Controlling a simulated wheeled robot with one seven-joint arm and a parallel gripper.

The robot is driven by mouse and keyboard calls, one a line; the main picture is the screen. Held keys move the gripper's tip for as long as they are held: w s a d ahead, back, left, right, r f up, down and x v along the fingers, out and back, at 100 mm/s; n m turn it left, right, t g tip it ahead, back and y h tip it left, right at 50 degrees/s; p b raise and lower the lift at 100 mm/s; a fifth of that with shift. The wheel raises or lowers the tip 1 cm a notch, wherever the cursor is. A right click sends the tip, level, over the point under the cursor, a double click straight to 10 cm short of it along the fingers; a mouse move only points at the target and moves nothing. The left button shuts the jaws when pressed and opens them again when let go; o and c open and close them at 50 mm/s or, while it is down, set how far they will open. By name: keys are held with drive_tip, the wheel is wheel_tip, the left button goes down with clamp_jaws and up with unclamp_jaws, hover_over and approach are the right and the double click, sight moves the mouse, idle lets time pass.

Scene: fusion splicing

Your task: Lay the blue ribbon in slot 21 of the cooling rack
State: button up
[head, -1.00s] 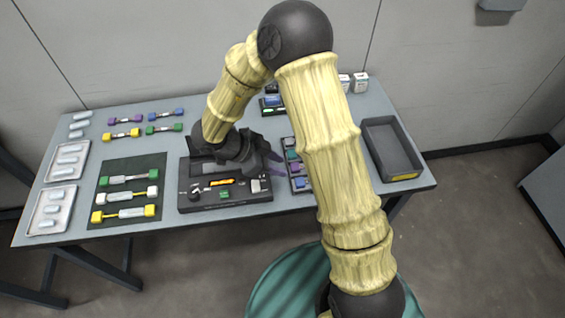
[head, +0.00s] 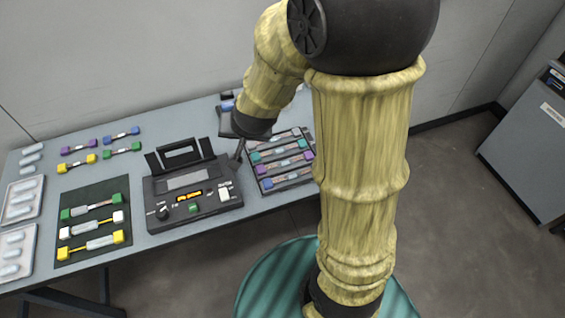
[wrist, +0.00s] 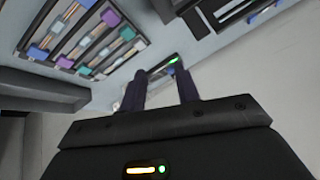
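The cooling rack (head: 249,186) appears to be the dark slotted tray right of the splicer, holding several ribbons with teal, purple and blue ends. A blue-ended ribbon (head: 267,184) lies in its front slot, partly behind my arm. It also shows at the upper left of the wrist view (wrist: 38,53). Another ribbon with blue ends (head: 122,136) lies at the back left of the table. Slot numbers are not legible.
The splicer (head: 190,193) stands left of the rack with its lid raised. A dark mat (head: 92,201) holds several ribbons. Purple, yellow and green ribbons lie behind it. White trays (head: 40,236) stand at the far left. My arm covers the table's right side.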

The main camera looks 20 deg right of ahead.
drive_tip(key=s+d+n+g, duration=0.2)
drive_tip(key=s+d, duration=0.1)
drive_tip(key=s, duration=0.3)
drive_tip(key=s+d+n+g+h, duration=0.1)
drive_tip(key=s+d+n+g, duration=0.1)
drive_tip(key=s, duration=0.3)
drive_tip(key=shift+s+d+f, duration=0.25)
drive_tip(key=shift+s+d, duration=0.15)
drive_tip(key=shift+d, duration=0.35)
drive_tip(key=w+p+v, duration=0.1)
drive_tip(key=p+v, duration=0.5)
drive_tip(key=p, duration=0.1)
drive_tip(key=shift+w+r, duration=0.2)
drive_tip(key=shift+r, duration=0.4)
